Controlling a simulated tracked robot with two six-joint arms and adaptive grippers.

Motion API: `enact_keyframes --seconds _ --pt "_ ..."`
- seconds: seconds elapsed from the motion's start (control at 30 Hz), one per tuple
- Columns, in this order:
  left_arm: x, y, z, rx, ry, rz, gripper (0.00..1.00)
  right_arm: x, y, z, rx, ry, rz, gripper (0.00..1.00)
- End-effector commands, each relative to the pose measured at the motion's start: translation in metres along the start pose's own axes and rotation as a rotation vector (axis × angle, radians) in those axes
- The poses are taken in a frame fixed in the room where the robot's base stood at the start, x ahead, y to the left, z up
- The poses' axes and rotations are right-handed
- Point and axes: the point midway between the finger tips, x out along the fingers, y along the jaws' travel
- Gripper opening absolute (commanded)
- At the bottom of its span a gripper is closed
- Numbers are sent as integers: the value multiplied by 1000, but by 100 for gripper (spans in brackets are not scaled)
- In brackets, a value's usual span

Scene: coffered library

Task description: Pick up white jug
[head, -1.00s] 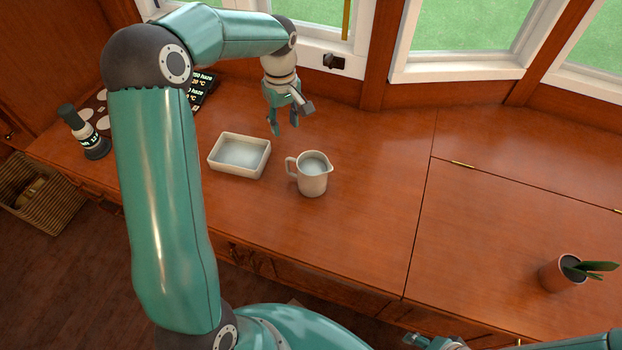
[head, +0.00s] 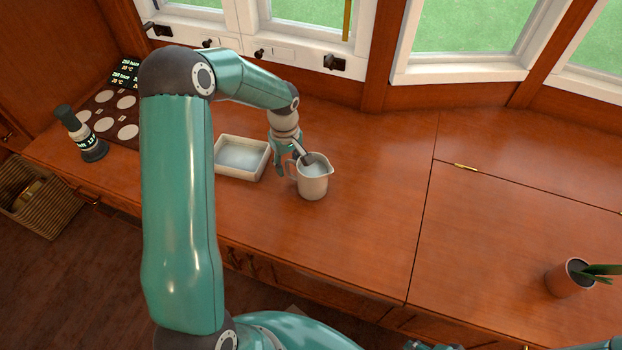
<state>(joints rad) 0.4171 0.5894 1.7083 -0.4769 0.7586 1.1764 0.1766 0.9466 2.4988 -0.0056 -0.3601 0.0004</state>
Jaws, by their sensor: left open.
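The white jug (head: 314,186) stands upright on the wooden counter, with its handle on its left side. It looks pale inside. My left gripper (head: 291,167) is open at the jug's handle side. One finger shows left of the handle and the other reaches over the jug's rim. I cannot tell whether the fingers touch the jug. The gripper partly hides the handle. Of my right arm only a small part shows at the bottom right edge, and its fingertips cannot be made out.
A white rectangular dish (head: 225,172) sits close on the left of the jug. A potted plant (head: 570,280) stands at right. The counter right of the jug is clear.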

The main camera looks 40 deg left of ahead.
Motion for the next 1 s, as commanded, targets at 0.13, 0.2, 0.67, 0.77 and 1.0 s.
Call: enact_keyframes --seconds 0.13,0.2,0.67,0.77,1.0 --pt "7 0 0 1 -1 0 41 1 0 0 0 0 0 53" --pt "7 0 0 1 0 0 41 1 0 0 0 0 0 53" --pt "6 1 0 2 0 1 0 1 0 0 0 0 0 53" --pt "6 1 0 2 0 1 0 1 0 0 0 0 0 53" --pt "6 1 0 2 1 2 0 1 0 0 0 0 0 53"
